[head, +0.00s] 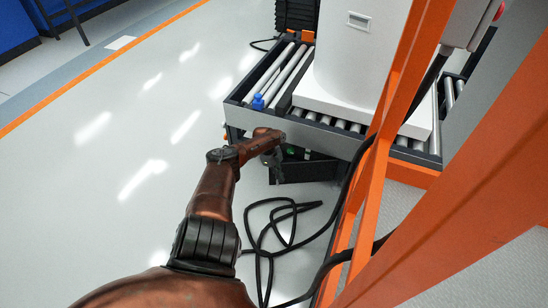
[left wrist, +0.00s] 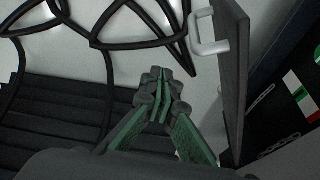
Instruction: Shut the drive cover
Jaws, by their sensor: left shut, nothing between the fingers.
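The drive cover (left wrist: 236,85) is a dark grey panel with a white handle (left wrist: 208,38). In the left wrist view it is seen nearly edge-on, standing open, with the dark drive compartment to its right. In the head view the cover (head: 312,171) shows as a dark panel low beneath the conveyor's near side. My left gripper (left wrist: 163,85) is shut and empty, left of the cover on the handle side, apart from the handle in the picture. It also shows in the head view (head: 277,172), in front of the cover's left part. My right gripper is out of view.
The roller conveyor (head: 325,132) carries a large white tank (head: 355,50). An orange frame (head: 372,180) stands on the right. Black cables (head: 270,228) loop over the floor near my left arm. Open floor lies to the left.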

